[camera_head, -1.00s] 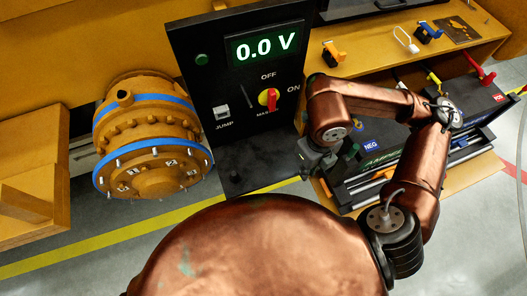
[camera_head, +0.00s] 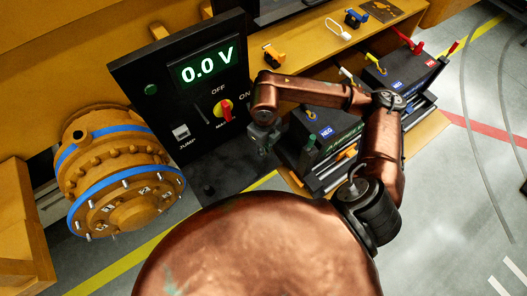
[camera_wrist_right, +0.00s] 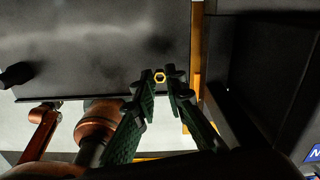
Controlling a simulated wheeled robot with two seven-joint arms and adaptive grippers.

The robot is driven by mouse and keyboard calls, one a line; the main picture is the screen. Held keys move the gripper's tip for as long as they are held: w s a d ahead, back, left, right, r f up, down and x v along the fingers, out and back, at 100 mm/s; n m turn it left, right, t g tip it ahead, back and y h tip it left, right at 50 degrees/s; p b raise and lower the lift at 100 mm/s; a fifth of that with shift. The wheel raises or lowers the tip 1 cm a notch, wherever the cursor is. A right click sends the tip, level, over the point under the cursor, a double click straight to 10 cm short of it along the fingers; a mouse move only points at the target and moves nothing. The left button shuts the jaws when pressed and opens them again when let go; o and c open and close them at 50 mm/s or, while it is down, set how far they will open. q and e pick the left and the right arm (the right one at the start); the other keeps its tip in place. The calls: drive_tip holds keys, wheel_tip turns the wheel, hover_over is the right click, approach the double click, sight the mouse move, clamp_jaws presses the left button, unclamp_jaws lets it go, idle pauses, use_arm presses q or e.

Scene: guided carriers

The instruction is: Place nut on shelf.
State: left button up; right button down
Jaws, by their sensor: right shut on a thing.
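The nut (camera_wrist_right: 160,77) is a small brass-coloured hexagonal ring, seen in the right wrist view between the tips of my right gripper (camera_wrist_right: 161,84). My right gripper is shut on it, over a dark surface. In the head view this gripper (camera_head: 265,142) hangs in front of the black panel's lower right side, and the nut cannot be made out there. The yellow shelf (camera_head: 304,48) runs along the top, behind and above my right arm. My left gripper is not in view.
The shelf carries an orange clamp (camera_head: 273,54), a white carabiner (camera_head: 338,29), a blue clamp (camera_head: 356,18) and a brown plate (camera_head: 381,11). A black panel (camera_head: 165,90) reads 0.0 V. A yellow flanged hub (camera_head: 120,170) is left.

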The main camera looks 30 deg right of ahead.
drive_tip(key=f, duration=0.1)
drive_tip(key=f+p, duration=0.1)
drive_tip(key=f, duration=0.1)
drive_tip(key=shift+w+f+p, duration=0.1)
drive_tip(key=shift+w+p, duration=0.2)
drive_tip(key=shift+w, duration=0.05)
drive_tip(key=shift+d+f, duration=0.1)
drive_tip(key=shift+f, duration=0.3)
drive_tip(key=shift+f, duration=0.1)
drive_tip(key=c, duration=2.4)
unclamp_jaws()
drive_tip(key=shift+f, duration=0.1)
drive_tip(key=o, duration=0.4)
drive_tip(key=shift+o, duration=0.2)
